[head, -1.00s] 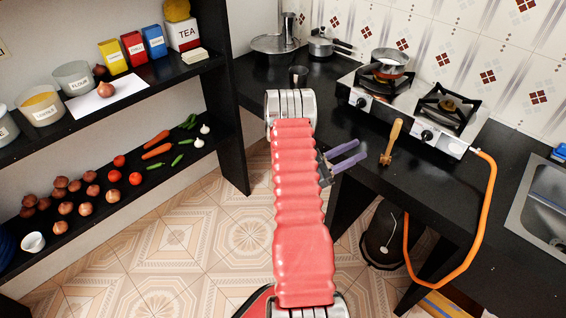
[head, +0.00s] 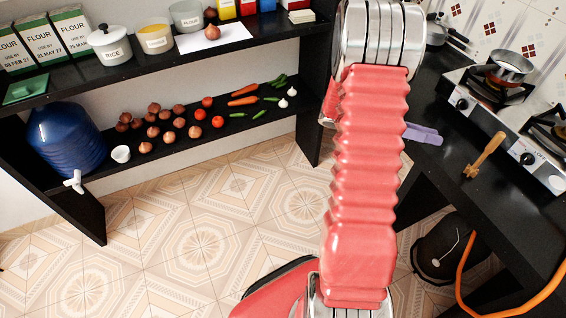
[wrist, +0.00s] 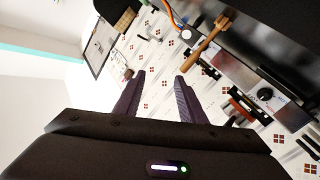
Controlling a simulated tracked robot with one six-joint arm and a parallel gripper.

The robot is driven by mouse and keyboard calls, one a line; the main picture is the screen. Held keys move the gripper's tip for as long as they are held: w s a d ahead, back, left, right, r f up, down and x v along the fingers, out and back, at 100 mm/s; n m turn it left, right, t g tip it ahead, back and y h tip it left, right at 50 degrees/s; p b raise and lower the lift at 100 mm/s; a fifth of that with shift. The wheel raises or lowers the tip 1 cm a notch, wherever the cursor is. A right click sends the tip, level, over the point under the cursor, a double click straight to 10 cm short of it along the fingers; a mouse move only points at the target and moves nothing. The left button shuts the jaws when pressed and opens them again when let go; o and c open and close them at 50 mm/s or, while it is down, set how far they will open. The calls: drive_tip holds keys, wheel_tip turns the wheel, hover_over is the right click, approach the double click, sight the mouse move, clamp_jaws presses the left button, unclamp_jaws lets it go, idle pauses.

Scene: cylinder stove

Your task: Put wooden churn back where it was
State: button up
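The wooden churn (head: 485,155) lies on the black counter (head: 450,185), in front of the stove (head: 510,120). In the wrist view the churn (wrist: 207,44) shows at the top, beyond and to the right of my fingers. My gripper is mostly hidden behind my red arm in the head view; a purple finger (head: 423,134) shows to the left of the churn. In the wrist view my gripper (wrist: 159,76) has its two dark fingers apart with nothing between them. The churn is apart from the fingers.
A pot (head: 510,66) sits on the stove's far burner. An orange hose (head: 470,275) loops below the counter. Shelves at the left hold jars, flour packs, vegetables and a blue water container (head: 65,140). The tiled floor (head: 190,220) is clear.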

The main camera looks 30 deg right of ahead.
drive_tip(key=w+a+r+n+t+y, duration=0.2)
drive_tip(key=a+n+t, duration=0.4)
drive_tip(key=a, duration=0.9)
drive_tip(key=w+a+r+n+t+y, duration=0.2)
drive_tip(key=a+r+n+t+y, duration=0.2)
drive_tip(key=a, duration=1.1)
drive_tip(key=w+a+r+n+t+y, duration=0.1)
drive_tip(key=a+r+n+t+y, duration=0.2)
drive_tip(key=a+n+t, duration=0.6)
drive_tip(key=a+n+y, duration=0.2)
drive_tip(key=a+n, duration=0.1)
drive_tip(key=a, duration=0.3)
drive_tip(key=shift+w+r+y, duration=0.3)
drive_tip(key=shift+w+y, duration=0.1)
